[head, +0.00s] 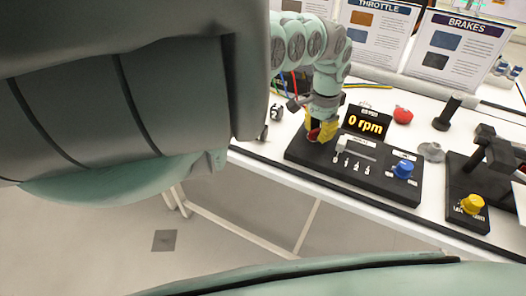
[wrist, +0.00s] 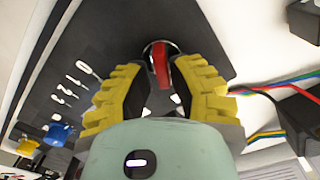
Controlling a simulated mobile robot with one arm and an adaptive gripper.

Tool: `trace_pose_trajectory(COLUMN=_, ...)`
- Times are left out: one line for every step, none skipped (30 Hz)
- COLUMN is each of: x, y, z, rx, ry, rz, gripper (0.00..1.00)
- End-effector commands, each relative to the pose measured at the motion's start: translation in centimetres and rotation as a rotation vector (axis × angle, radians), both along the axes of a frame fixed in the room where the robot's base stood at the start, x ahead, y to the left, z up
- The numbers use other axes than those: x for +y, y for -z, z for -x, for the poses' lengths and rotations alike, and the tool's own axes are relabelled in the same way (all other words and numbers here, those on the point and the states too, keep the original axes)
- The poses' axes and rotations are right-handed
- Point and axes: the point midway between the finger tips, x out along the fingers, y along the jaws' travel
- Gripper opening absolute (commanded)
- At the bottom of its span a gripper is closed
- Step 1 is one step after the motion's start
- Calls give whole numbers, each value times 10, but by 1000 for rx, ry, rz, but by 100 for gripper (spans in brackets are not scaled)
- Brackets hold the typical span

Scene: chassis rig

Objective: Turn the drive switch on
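The switch with a red lever (wrist: 160,64) on a round silver-rimmed base sits at the left end of a black control panel (head: 377,185). In the wrist view the panel (wrist: 110,62) fills the upper left. My gripper (wrist: 160,72), with yellow-backed fingers and dark pads, is over the switch. The fingers are apart, one on each side of the red lever, with a gap to it visible. In the head view my gripper (head: 318,135) hides most of the switch; only a bit of red shows. A display (head: 367,122) behind the panel reads 0 rpm.
On the panel are a slider (head: 356,146), several small white marks and a blue knob (head: 403,169). A yellow knob (head: 472,204) is on another unit to the right. A red tomato-like object (head: 403,115) lies behind. Coloured cables (wrist: 290,82) run beside my gripper.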

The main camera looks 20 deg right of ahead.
Motion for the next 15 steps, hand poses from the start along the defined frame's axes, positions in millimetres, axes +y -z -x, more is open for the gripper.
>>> trace_pose_trajectory(x=3, y=0, z=-4, rx=-1, ry=-10, rz=-1, gripper=24)
trace_pose_trajectory(x=3, y=0, z=-4, rx=-1, ry=-10, rz=-2, gripper=27)
trace_pose_trajectory(x=4, y=0, z=-4, rx=-2, ry=-11, rz=-2, gripper=31)
trace_pose_trajectory(x=4, y=0, z=-4, rx=-1, ry=-11, rz=-3, gripper=34)
trace_pose_trajectory(x=4, y=0, z=-4, rx=-1, ry=-11, rz=-3, gripper=37)
trace_pose_trajectory(x=4, y=0, z=-4, rx=-2, ry=-11, rz=-3, gripper=40)
trace_pose_trajectory(x=4, y=0, z=-4, rx=-2, ry=-11, rz=-4, gripper=40)
trace_pose_trajectory(x=4, y=0, z=-5, rx=-2, ry=-12, rz=-4, gripper=40)
trace_pose_trajectory(x=4, y=0, z=-5, rx=-2, ry=-12, rz=-4, gripper=40)
trace_pose_trajectory(x=4, y=0, z=-5, rx=-2, ry=-12, rz=-4, gripper=40)
trace_pose_trajectory(x=4, y=0, z=-5, rx=-3, ry=-12, rz=-6, gripper=40)
trace_pose_trajectory(x=4, y=0, z=-5, rx=-3, ry=-12, rz=-6, gripper=40)
trace_pose_trajectory(x=4, y=0, z=-5, rx=-3, ry=-12, rz=-6, gripper=40)
trace_pose_trajectory(x=4, y=-1, z=-5, rx=-3, ry=-12, rz=-6, gripper=40)
trace_pose_trajectory(x=5, y=-3, z=-5, rx=-3, ry=-13, rz=-5, gripper=40)
